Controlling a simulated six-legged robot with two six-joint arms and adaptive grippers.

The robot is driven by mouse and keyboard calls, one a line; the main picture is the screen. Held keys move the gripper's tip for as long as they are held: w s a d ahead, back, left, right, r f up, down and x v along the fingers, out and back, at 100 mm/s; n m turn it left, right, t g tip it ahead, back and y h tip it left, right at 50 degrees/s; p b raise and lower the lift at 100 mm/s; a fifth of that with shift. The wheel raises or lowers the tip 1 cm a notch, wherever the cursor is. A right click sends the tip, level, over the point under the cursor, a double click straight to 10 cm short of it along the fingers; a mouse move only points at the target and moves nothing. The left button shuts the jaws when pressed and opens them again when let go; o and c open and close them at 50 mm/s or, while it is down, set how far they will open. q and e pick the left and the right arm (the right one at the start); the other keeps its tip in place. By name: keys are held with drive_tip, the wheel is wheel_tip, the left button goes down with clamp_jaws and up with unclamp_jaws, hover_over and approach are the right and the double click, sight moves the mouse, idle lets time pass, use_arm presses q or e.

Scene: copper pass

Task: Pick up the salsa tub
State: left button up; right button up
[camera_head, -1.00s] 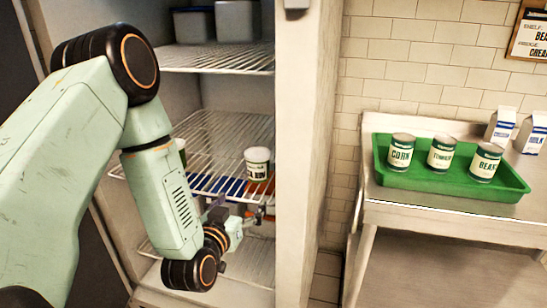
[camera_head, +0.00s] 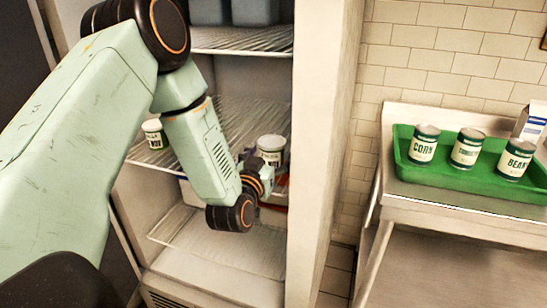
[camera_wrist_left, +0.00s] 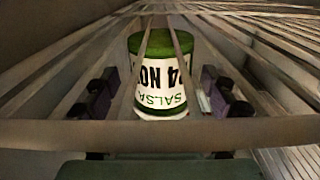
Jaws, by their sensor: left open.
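The salsa tub (camera_wrist_left: 160,85), white with green bands and a SALSA label, appears upside down in the left wrist view. It is between the two finger pads of my open left gripper (camera_wrist_left: 158,97), with thin shelf wires crossing in front. I cannot tell whether the pads touch it. In the head view my left gripper (camera_head: 259,168) is inside the fridge, just below and in front of a white tub (camera_head: 271,150) on the wire shelf. Another white tub (camera_head: 154,134) stands left of my arm. Their labels are too small to read for sure. My right gripper is not in view.
Wire shelves (camera_head: 245,38) with grey containers (camera_head: 255,11) are above and around my arm. The fridge side wall (camera_head: 322,130) stands close on the right. A steel table (camera_head: 440,204) holds a green tray (camera_head: 450,180) with cans, beyond the wall.

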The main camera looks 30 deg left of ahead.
use_arm(q)
drive_tip(key=shift+w+a+r, duration=0.15)
drive_tip(key=shift+w, duration=0.2)
drive_tip(key=shift+a, duration=0.1)
drive_tip(key=shift+w, duration=0.1)
drive_tip(key=shift+w, duration=0.1)
drive_tip(key=shift+c, duration=0.4)
drive_tip(key=c, duration=1.4)
